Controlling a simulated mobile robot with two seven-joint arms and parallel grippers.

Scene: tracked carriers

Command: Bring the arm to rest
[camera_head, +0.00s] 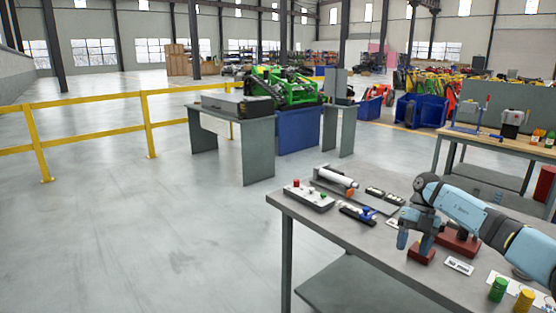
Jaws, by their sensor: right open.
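My right arm, light blue, comes in from the right over the near grey workbench (345,232). My right gripper (414,244) points down above the bench, its two fingers apart. A dark red block (420,258) sits just below and beside the fingertips; whether they touch it cannot be told. A second dark red piece (460,243) lies behind, partly hidden by my arm. My left gripper is not in view.
On the bench stand a control box with buttons (309,198), a white cylinder (336,177), a small label plate (459,266), a green cylinder (498,289) and a yellow cylinder (524,302). A yellow railing (100,102) runs at left. Open floor lies left of the bench.

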